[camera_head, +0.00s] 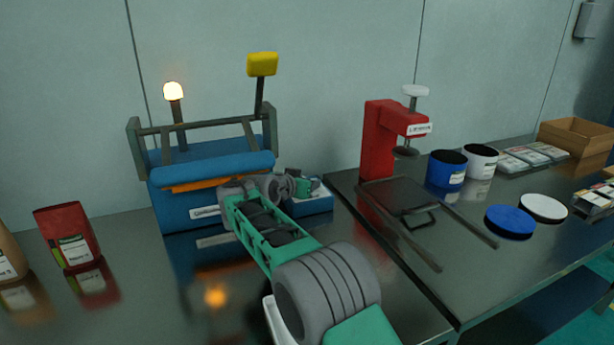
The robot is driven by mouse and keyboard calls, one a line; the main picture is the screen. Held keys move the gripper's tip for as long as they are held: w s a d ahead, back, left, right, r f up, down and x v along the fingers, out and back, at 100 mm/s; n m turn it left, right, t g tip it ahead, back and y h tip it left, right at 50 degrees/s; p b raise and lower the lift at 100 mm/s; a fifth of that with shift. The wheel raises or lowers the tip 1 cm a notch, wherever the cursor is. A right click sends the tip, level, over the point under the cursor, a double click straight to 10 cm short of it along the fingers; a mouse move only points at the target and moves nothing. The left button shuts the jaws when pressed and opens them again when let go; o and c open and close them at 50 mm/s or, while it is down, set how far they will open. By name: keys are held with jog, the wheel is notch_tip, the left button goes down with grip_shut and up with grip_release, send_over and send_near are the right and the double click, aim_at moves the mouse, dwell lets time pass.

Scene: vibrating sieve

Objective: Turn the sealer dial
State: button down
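The blue sealer (182,212) stands on the metal table at the left. It has an orange strip across its front, a grey frame and a yellow block on a lever. A small blue box (314,205) is at its right side, partly behind my arm. I cannot make out the dial; my arm covers much of that area. My gripper (306,187) is at the far end of my green and grey arm, close to this box. Its fingers are too small and hidden to tell whether they are open, or whether they touch anything.
A lit lamp (173,91) rises behind the sealer. A red pouch (68,238) stands to the left. On the right table are a red press (378,140), a blue tub (446,174), a white tub (481,165), two lids and a cardboard box (575,138). The left table's front is mostly clear.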

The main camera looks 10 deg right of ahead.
dwell(0.5)
jog(key=c, duration=0.9)
grip_release()
jog(key=shift+c, duration=0.2)
jog(key=v, duration=0.5)
jog(key=shift+s+a+r, duration=0.1)
jog(key=shift+s+a, duration=0.1)
jog(key=shift+a, duration=0.2)
jog(key=s+a, duration=0.2)
jog(key=s, duration=0.1)
jog(key=s+a, duration=0.2)
jog(key=s, duration=0.1)
jog(key=s+a, duration=0.2)
jog(key=s, duration=0.1)
jog(key=shift+a+p, duration=0.3)
jog(key=shift+a, duration=0.05)
jog(key=shift+w, duration=0.1)
